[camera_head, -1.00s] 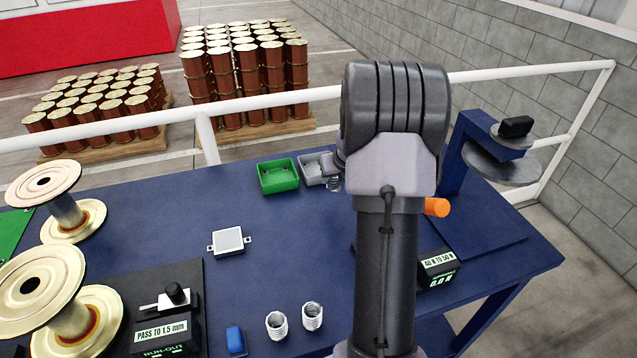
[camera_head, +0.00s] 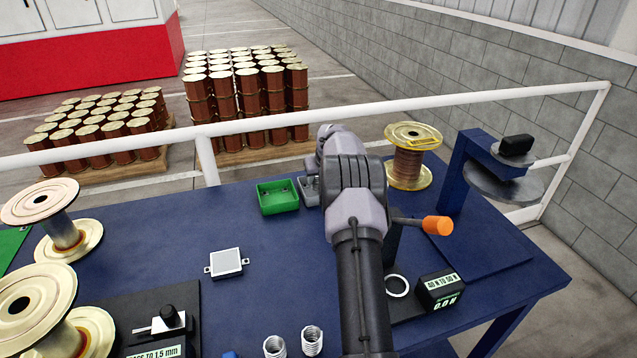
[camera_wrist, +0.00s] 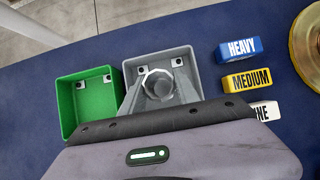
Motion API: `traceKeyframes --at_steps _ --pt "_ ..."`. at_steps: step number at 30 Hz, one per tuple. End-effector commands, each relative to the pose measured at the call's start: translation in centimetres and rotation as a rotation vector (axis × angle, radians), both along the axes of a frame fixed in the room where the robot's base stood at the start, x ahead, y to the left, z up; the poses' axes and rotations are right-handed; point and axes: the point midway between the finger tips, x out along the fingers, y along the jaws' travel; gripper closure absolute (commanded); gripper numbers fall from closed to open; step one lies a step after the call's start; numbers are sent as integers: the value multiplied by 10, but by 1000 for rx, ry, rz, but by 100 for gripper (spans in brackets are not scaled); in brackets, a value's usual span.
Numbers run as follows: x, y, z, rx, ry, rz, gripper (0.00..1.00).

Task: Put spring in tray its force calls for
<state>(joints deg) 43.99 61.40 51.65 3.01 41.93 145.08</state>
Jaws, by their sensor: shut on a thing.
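My gripper (camera_wrist: 160,90) is shut on a metal spring (camera_wrist: 150,75), seen end-on in the wrist view. The spring appears over or inside the grey tray (camera_wrist: 130,70); its height and any contact with the floor cannot be told. The green tray (camera_wrist: 64,100) stands just left of the grey one and looks empty of springs. In the head view, the green tray (camera_head: 277,197) is clear, the grey tray (camera_head: 308,191) is partly hidden by my arm, and the gripper and held spring are hidden. Two other springs (camera_head: 275,346) (camera_head: 312,341) stand at the table's front.
A tester display (camera_head: 440,290) reads "40 N TO 50 N" and 0.0 N. HEAVY (camera_wrist: 242,49), MEDIUM (camera_wrist: 247,79) and a partly hidden third block (camera_wrist: 264,112) lie right of the trays. A copper-wound spool (camera_head: 408,165) stands behind. A white-topped block (camera_head: 226,262) sits mid-table.

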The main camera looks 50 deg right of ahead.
Motion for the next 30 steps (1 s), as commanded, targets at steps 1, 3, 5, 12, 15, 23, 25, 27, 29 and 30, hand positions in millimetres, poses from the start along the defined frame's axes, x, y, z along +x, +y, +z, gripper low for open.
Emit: traceKeyframes --at_steps 1,3,5,12,15,23,25,27,29,30 --pt "0 0 -12 -1 1 0 100" --pt "0 -1 -11 -3 -2 0 100" --pt "0 0 -10 -3 -2 0 100" --pt "0 0 -13 -2 -1 0 57" --pt "0 0 -12 -2 -1 0 41" --pt "0 0 -12 -2 -1 0 41" --pt "0 0 -7 -3 -2 0 41" --pt "-4 2 2 -2 -2 -1 41" --pt "-10 5 14 -1 -4 -1 41" --pt "-15 8 23 -3 -3 -1 41"
